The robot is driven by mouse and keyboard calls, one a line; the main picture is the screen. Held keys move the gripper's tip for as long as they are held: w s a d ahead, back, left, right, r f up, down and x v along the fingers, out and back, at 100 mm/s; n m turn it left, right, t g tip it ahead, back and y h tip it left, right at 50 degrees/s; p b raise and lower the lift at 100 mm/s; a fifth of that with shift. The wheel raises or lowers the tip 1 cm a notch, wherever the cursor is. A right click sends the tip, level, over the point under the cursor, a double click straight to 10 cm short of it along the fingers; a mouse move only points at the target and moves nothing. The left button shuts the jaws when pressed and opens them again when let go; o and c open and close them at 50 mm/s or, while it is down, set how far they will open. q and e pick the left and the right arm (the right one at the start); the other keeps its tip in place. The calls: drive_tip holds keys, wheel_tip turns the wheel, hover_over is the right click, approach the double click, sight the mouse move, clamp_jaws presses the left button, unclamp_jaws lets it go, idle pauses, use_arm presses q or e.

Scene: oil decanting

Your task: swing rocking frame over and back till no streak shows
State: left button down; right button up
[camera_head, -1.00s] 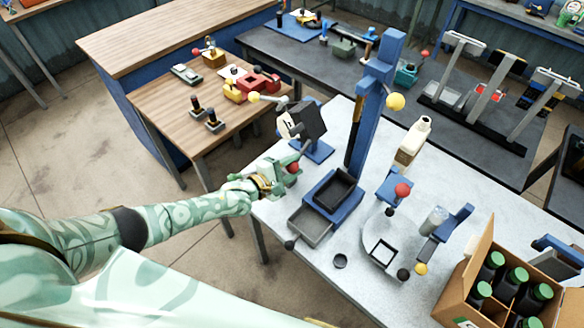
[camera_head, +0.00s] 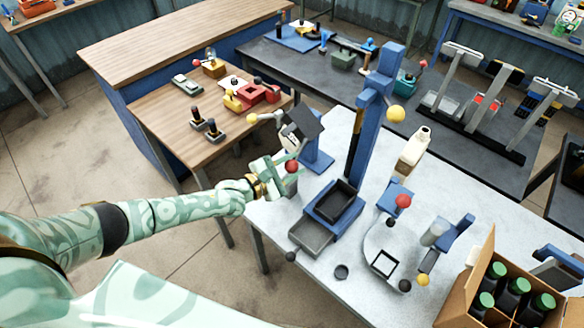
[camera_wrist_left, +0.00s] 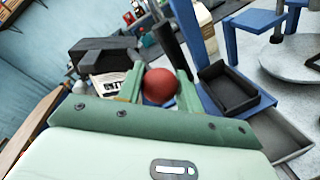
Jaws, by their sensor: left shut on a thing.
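The rocking frame (camera_head: 303,127) is a black, tilted holder on a blue stand at the near left of the light table. A whitish vessel with dark print shows in it in the left wrist view (camera_wrist_left: 108,86). I cannot make out any streak. My left gripper (camera_head: 288,168) is shut on the red ball knob (camera_head: 292,166), which also sits between the fingers in the left wrist view (camera_wrist_left: 160,86). The knob's rod is mostly hidden. My right gripper is not in view.
A blue post with a black tray (camera_head: 334,200) stands right of the frame. A cream bottle (camera_head: 414,147), a round platform (camera_head: 378,262) and a carton of green-capped bottles (camera_head: 470,290) stand farther right.

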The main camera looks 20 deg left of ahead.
use_arm(q)
drive_tip(key=shift+w+a+r, duration=0.2)
drive_tip(key=shift+r, duration=0.15)
idle(0.3)
drive_tip(key=c, duration=1)
unclamp_jaws()
drive_tip(key=shift+o, duration=0.2)
drive_tip(key=shift+f, duration=0.1)
drive_tip(key=shift+s, duration=0.15)
drive_tip(key=shift+s+a, duration=0.15)
drive_tip(key=shift+s, duration=0.15)
drive_tip(key=v, duration=1.5)
drive_tip(key=shift+s+a+b, duration=0.2)
drive_tip(key=shift+a+b, duration=0.05)
drive_tip(key=shift+b, duration=0.1)
